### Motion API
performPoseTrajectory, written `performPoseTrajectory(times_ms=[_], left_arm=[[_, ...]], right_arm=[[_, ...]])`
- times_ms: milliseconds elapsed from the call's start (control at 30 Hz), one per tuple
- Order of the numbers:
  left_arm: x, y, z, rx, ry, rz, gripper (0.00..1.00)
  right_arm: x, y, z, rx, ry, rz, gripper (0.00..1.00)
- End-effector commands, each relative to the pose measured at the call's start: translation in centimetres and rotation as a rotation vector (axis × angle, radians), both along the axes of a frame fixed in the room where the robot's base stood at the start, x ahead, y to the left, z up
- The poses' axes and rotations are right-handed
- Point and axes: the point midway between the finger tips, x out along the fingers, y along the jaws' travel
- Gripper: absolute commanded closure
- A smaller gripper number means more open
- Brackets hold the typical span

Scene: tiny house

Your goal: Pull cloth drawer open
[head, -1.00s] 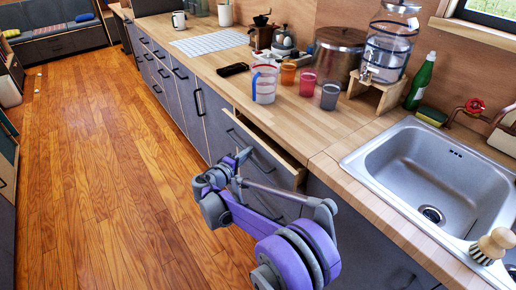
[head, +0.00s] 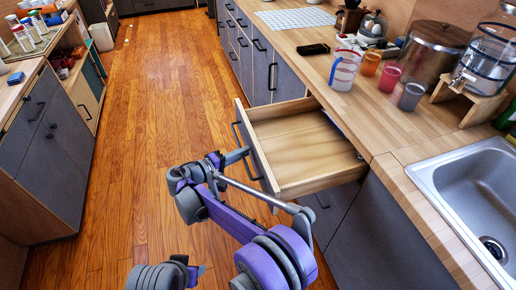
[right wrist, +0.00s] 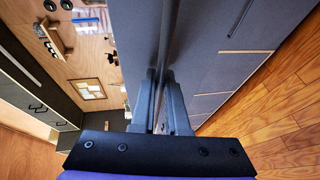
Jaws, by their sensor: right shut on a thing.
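The drawer (head: 300,150) under the wooden counter stands pulled well out, with a grey front and pale wooden sides. My right gripper (head: 238,156) is at that handle, on the aisle side of the drawer. In the right wrist view its fingers (right wrist: 160,102) are shut on the handle bar, close against the grey front.
The counter (head: 375,125) holds a measuring cup (head: 344,70), several coloured cups and a glass dispenser (head: 488,55). The sink (head: 480,195) is at the right. Cabinets (head: 48,140) line the left side. The wooden floor (head: 150,130) between is clear.

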Motion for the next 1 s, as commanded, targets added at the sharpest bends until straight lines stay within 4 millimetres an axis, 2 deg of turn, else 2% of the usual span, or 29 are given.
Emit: performPoseTrajectory(times_ms=[33,233,667,700,733,1000], left_arm=[[0.0,0.0,0.1,0.000,0.000,0.000,0.50],[0.0,0.0,0.1,0.000,0.000,0.000,0.50],[0.0,0.0,0.1,0.000,0.000,0.000,0.50],[0.0,0.0,0.1,0.000,0.000,0.000,0.50],[0.0,0.0,0.1,0.000,0.000,0.000,0.50],[0.0,0.0,0.1,0.000,0.000,0.000,0.50]], right_arm=[[-0.3,0.7,-0.1,0.002,0.001,0.001,1.00],[-0.7,1.8,-0.1,0.001,0.002,-0.001,1.00],[-0.8,2.1,-0.1,0.001,0.001,-0.001,1.00],[-0.8,2.1,-0.1,0.001,0.001,-0.001,0.81],[-0.7,2.0,-0.1,0.001,0.001,0.000,0.75],[-0.7,2.0,0.0,0.000,0.000,0.000,0.75]])
